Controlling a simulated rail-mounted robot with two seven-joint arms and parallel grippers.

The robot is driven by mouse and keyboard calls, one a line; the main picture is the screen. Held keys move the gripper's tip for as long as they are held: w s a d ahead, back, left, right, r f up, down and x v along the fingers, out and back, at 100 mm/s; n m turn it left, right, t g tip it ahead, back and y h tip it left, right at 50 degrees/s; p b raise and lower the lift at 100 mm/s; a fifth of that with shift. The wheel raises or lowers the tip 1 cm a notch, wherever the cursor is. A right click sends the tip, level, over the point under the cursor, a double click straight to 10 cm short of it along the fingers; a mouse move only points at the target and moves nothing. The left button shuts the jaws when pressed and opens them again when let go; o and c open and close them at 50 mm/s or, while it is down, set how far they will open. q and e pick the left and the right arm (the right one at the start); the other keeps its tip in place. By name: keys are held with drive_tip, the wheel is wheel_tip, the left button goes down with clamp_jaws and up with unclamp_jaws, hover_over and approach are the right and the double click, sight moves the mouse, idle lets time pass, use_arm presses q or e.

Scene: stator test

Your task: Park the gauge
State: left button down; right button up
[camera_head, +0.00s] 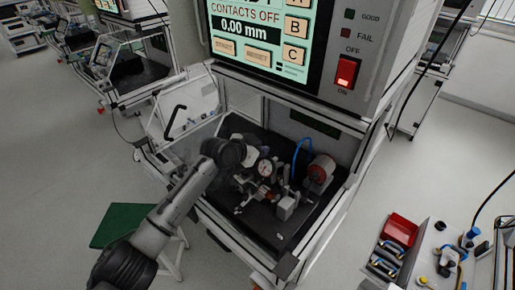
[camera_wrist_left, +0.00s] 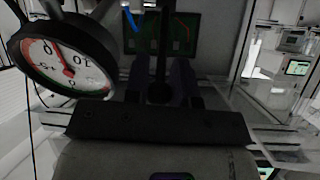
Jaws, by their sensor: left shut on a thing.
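The gauge (camera_head: 266,167) is a round dial with a white face and dark rim, inside the open test enclosure. In the left wrist view the gauge (camera_wrist_left: 65,58) is large at upper left, its face showing red areas and numbers. My left gripper (camera_head: 251,160) reaches into the enclosure from the left, just beside the dial. In the wrist view a dark upright post (camera_wrist_left: 161,45) stands between its dark fingers (camera_wrist_left: 162,88), and the gripper is shut on it. How the post joins the gauge is hidden. My right gripper does not show.
A red-faced round part (camera_head: 320,171) and a blue cable (camera_head: 297,155) are right of the gauge. The screen (camera_head: 262,32) above reads "CONTACTS OFF" and "0.00 mm". The enclosure's frame (camera_head: 337,217) bounds the right side.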

use_arm(q)
drive_tip(key=shift+w+d+r, duration=0.1)
drive_tip(key=shift+r, duration=0.1)
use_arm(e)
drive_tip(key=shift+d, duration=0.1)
use_arm(q)
drive_tip(key=c, duration=1.3)
unclamp_jaws()
drive_tip(key=shift+d, duration=0.1)
drive_tip(key=shift+w, duration=0.2)
drive_tip(key=shift+s, duration=0.15)
drive_tip(key=shift+s+a+r, duration=0.1)
drive_tip(key=shift+a+r, duration=0.05)
drive_tip(key=shift+a, duration=0.1)
drive_tip(key=p+v, duration=0.2)
drive_tip(key=v, duration=1.1)
drive_tip(key=shift+s, duration=0.1)
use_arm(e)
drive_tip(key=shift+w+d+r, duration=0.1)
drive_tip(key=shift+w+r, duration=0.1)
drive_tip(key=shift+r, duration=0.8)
